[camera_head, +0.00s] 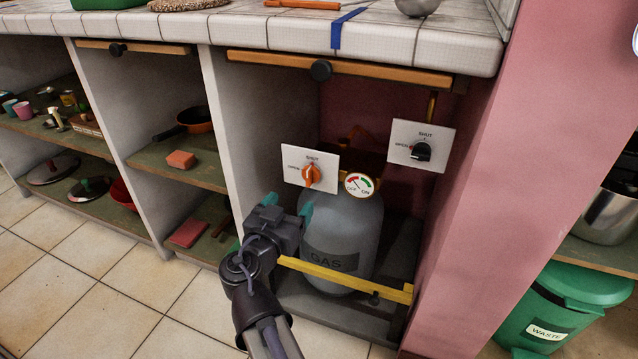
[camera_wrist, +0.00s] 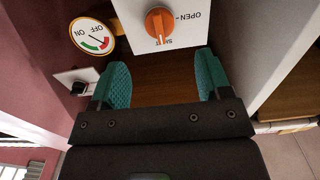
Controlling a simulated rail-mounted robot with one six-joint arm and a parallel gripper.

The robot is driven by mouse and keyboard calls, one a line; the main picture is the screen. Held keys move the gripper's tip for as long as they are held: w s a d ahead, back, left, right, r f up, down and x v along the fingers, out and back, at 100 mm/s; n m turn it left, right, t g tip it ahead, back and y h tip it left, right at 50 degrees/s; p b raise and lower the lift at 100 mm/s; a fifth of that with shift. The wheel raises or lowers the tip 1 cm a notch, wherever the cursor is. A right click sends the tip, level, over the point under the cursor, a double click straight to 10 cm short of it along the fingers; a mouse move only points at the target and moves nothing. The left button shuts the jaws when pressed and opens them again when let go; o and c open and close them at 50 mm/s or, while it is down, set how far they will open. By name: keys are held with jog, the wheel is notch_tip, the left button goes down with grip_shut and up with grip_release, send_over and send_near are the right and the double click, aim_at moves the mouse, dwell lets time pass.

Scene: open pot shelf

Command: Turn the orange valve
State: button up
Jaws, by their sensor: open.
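The orange valve (camera_head: 312,174) is a knob on a white plate marked OPEN and SHUT, in the cabinet's right bay. In the wrist view, which is upside down, the orange valve (camera_wrist: 160,25) has its pointer at the SHUT mark. My gripper (camera_head: 289,206) is in front of and below the plate. In the wrist view my gripper (camera_wrist: 162,64) is open and empty, its teal fingers on either side of the valve's line but short of it, not touching the knob.
A round gauge (camera_head: 359,184) right of the valve has its needle on red, by OFF. A black knob (camera_head: 421,151) sits on another white plate. A grey gas cylinder (camera_head: 340,235) stands behind a yellow bar (camera_head: 345,276). A grey partition (camera_head: 240,130) bounds the left.

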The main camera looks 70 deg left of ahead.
aim_at(308, 181)
jog(key=x, duration=0.9)
jog(key=shift+w+a, duration=0.15)
jog(key=shift+c, duration=0.3)
jog(key=c, duration=0.8)
